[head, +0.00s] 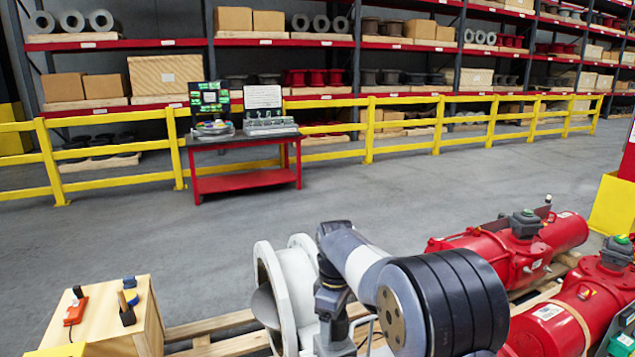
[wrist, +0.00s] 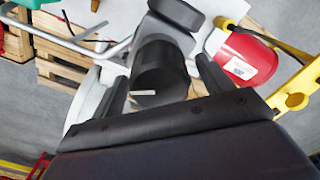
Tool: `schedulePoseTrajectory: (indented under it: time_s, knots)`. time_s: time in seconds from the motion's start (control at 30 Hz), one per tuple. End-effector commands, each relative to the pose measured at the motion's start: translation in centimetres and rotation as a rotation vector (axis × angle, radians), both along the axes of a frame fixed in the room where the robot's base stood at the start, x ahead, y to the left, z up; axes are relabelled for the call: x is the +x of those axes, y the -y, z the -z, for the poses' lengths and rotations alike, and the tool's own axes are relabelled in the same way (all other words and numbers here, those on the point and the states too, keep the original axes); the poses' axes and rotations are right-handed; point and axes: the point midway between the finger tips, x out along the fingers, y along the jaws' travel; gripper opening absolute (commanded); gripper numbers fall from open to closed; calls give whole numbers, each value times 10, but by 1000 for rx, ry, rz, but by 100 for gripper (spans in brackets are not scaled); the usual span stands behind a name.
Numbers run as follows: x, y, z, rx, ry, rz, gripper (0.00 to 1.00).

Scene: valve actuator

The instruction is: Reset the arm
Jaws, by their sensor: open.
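My arm stands in the lower middle of the head view, over a white valve body (head: 300,275) with a round flange. In that view I cannot make out the gripper's fingers. In the wrist view my gripper (wrist: 165,60) is open, with one dark finger on each side. A black cylinder (wrist: 160,75) with a small pale label shows between the fingers. I cannot tell whether it is part of the valve or of my own arm, or whether the fingers touch it. A pale round surface, partly hidden by the left finger, lies on the left.
Red actuators (head: 500,255) lie on wooden pallets at the right. A wooden box (head: 110,320) with small tools is at the lower left. A red table (head: 245,180) with devices stands by a yellow railing (head: 400,120). The grey floor between is clear.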

Motion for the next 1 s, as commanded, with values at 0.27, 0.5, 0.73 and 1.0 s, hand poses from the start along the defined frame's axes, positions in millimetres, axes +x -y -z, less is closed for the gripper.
schedulePoseTrajectory:
  time_s: [0.27, 0.5, 0.73, 1.0]
  knots:
    - [-1, 0, 1, 0, 0, -135, 75]
    - [-1, 0, 0, 0, 0, -160, 75]
    - [-1, 0, -1, 1, 0, -158, 75]
    - [-2, -2, -16, 19, 38, -133, 75]
